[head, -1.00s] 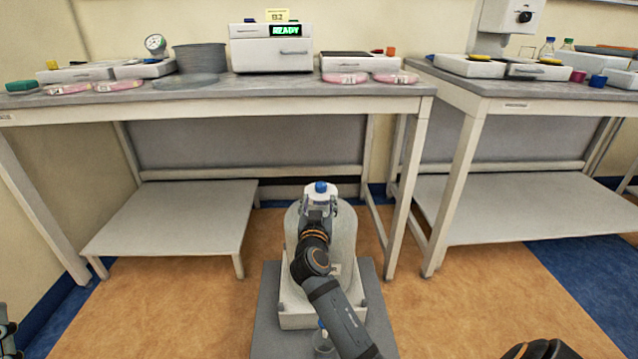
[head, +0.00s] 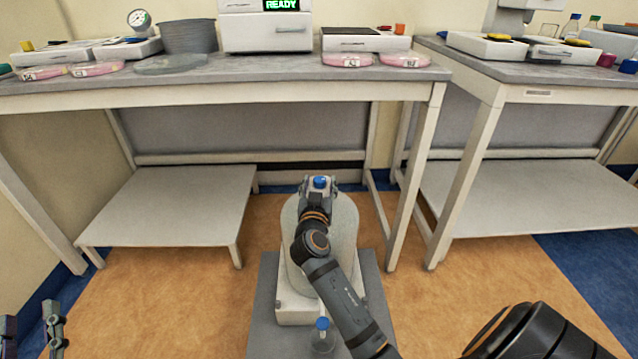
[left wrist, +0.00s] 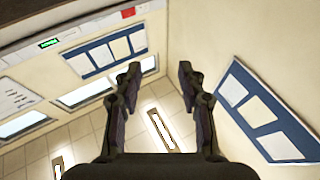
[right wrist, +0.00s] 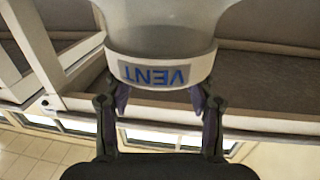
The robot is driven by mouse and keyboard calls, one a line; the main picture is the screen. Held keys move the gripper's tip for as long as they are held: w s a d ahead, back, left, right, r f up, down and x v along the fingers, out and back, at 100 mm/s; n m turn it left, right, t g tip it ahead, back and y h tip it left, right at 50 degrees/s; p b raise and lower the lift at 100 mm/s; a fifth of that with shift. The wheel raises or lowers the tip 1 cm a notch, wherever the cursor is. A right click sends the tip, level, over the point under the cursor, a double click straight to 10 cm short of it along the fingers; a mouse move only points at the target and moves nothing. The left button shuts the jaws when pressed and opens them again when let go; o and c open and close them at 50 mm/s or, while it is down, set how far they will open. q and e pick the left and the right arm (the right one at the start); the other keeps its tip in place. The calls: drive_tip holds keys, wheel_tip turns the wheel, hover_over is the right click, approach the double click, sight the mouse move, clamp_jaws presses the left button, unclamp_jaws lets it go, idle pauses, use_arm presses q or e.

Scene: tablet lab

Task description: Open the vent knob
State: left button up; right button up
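A blue knob (head: 319,182) shows at the top of a pale, translucent vessel (head: 344,225) in the head view. My right gripper (head: 318,190) is at this knob, with a finger on either side of it. In the right wrist view the fingers (right wrist: 158,98) are spread apart in front of a white collar (right wrist: 205,72) with an upside-down VENT label (right wrist: 153,74). The knob does not show there, and contact cannot be told. My left gripper (head: 32,333) is at the lower left, away from the vessel; its fingers (left wrist: 156,80) are open and empty.
The vessel has a white base (head: 297,308) on a grey slab (head: 262,325). A small blue-capped bottle (head: 322,338) stands in front. Behind are a bench (head: 250,82) with dishes and instruments, its low shelf (head: 165,210), and a second bench (head: 540,80) at right.

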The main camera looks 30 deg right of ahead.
drive_tip(key=c, duration=1)
drive_tip(key=shift+d+n+t+y+p, duration=0.1)
drive_tip(key=shift+n+t+y+p, duration=0.55)
drive_tip(key=shift+y, duration=0.45)
drive_tip(key=shift+c, duration=0.2)
use_arm(q)
wheel_tip(320, 180, down, 10)
drive_tip(key=g, duration=0.4)
drive_tip(key=shift+w+r, duration=0.15)
drive_tip(key=shift+w, duration=0.05)
use_arm(e)
drive_tip(key=o, duration=1.2)
drive_tip(key=shift+c, duration=0.2)
drive_tip(key=shift+s, duration=0.1)
drive_tip(key=v, duration=0.7)
drive_tip(key=shift+s, duration=0.2)
drive_tip(key=shift+f+n, duration=0.15)
drive_tip(key=shift+n, duration=0.1)
